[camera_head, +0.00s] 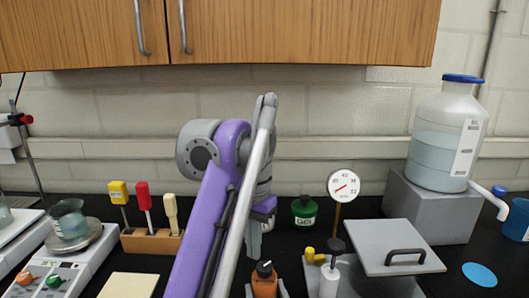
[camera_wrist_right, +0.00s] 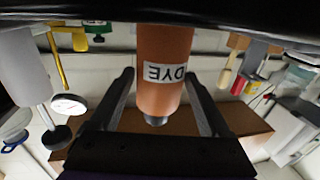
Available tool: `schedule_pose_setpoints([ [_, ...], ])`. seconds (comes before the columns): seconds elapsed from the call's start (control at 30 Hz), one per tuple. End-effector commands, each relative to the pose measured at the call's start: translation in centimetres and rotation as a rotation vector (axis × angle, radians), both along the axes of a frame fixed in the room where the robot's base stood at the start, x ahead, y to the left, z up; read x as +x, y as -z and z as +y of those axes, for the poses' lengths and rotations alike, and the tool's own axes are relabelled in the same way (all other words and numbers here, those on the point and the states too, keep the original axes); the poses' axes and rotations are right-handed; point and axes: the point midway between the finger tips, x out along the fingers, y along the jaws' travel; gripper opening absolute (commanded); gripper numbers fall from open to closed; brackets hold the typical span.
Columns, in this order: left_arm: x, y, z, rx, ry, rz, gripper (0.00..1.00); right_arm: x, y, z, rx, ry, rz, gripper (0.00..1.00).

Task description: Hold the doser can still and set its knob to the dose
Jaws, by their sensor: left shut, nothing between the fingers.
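The doser can is an orange can (camera_head: 264,284) with a black knob (camera_head: 264,268) on top, low in the middle of the head view. In the right wrist view the can (camera_wrist_right: 165,65) appears upside down with a "DYE" label, its dark knob (camera_wrist_right: 155,120) pointing down the picture. My right gripper (camera_wrist_right: 160,73) has one finger on each side of the can; a narrow gap shows on one side, and contact on the other is unclear. My left gripper (camera_head: 254,248) is shut and empty, pointing down above and slightly left of the knob, apart from it. The knob's setting is too small to read.
A wooden tool rack (camera_head: 150,241) and a scale with a beaker (camera_head: 68,224) stand left. A large jug (camera_head: 446,135) sits on a grey block.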

Motion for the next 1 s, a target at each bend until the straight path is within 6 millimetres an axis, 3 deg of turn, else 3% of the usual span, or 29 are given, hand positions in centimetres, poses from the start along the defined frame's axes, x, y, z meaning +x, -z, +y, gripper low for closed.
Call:
schedule_pose_setpoints([
  [0.1, 0.0, 0.0, 0.0, 0.000, 0.000, 0.000, 0.00, 0.0, 0.0, 0.0, 0.000, 0.000, 0.000, 1.00],
  [0.47, 0.0, 0.0, 0.0, 0.000, 0.000, 0.000, 0.00, -1.0, 0.0, -0.2, 0.000, -0.001, 0.000, 1.00],
  [1.0, 0.0, 0.0, 0.0, 0.000, 0.000, 0.000, 0.00, -10.1, 0.0, -2.0, 0.000, -0.002, -0.001, 1.00],
])
